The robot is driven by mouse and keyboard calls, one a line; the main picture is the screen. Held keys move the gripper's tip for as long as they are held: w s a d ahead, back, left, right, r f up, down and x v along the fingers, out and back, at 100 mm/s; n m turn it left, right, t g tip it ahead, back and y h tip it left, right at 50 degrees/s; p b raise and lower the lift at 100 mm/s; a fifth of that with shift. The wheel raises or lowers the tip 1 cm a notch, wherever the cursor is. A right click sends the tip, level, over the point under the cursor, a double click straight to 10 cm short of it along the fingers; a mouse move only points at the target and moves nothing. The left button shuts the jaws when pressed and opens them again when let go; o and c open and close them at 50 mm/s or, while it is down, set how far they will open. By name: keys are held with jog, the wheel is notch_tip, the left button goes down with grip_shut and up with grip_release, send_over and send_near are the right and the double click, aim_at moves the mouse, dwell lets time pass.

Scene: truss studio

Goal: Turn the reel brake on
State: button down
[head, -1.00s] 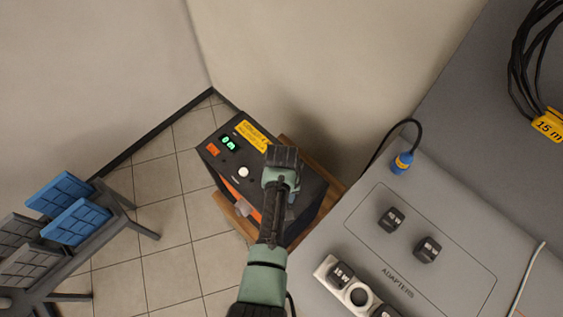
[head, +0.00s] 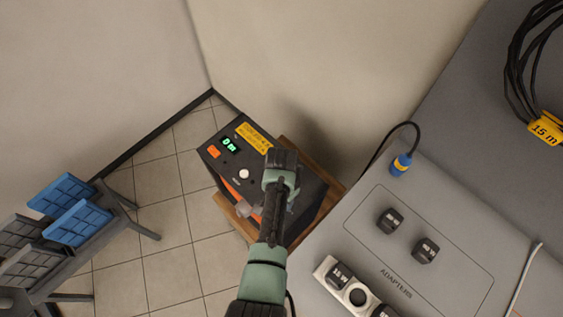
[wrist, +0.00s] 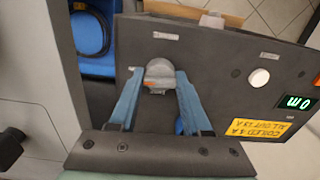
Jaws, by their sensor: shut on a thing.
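The reel unit is a dark box (head: 213,165) with a green display, seen in the head view near the wall corner. In the wrist view its dark panel (wrist: 225,75) fills the middle. A grey knob (wrist: 158,72) with an orange mark at its left side is on that panel. My gripper (wrist: 159,80) has its two blue fingers closed on this knob, one on each side. A small pale label lies just above the knob, too small to read. In the head view my arm covers the knob and part of the box top.
A white button (wrist: 259,78), a green display (wrist: 297,102) and a yellow label (wrist: 268,130) share the panel. A grey adapter table (head: 440,225) with a blue-yellow plug (head: 401,164) stands to the right. A rack with blue panels (head: 75,222) stands at left. Tiled floor is open between.

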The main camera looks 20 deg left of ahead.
jog(key=shift+w+m, duration=0.1)
jog(key=shift+m, duration=0.3)
jog(key=shift+r, duration=0.1)
jog(key=shift+c, duration=1.8)
grip_release()
notch_tip(320, 180, up, 13)
